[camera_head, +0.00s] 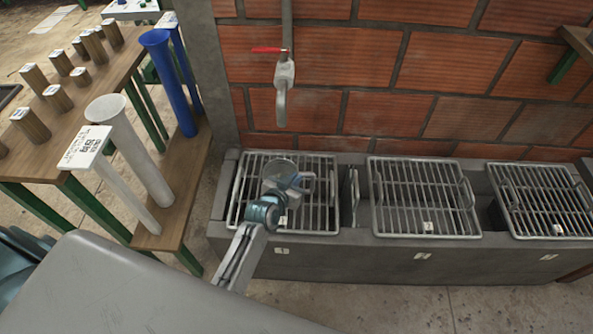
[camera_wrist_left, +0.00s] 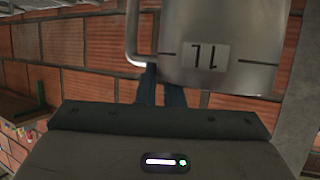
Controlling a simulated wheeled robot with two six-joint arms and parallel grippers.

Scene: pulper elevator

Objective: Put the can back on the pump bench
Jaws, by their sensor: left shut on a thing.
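The can is a grey metal vessel with a side handle. In the head view the can (camera_head: 279,170) shows small over the left grate, partly behind my arm. My left gripper (camera_head: 287,188) is shut on it, and its dark fingers (camera_wrist_left: 160,88) meet the can by the handle. Whether the can touches the grate is unclear. I cannot tell which surface is the pump bench. My right gripper is not in view.
A concrete trough (camera_head: 350,255) with three metal grates, the middle one (camera_head: 425,200) bare, runs along the brick wall. A red-handled tap (camera_head: 284,75) hangs above the left grate. A wooden bench (camera_head: 110,75) at left bears wooden cylinders; tubes (camera_head: 130,150) stand below.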

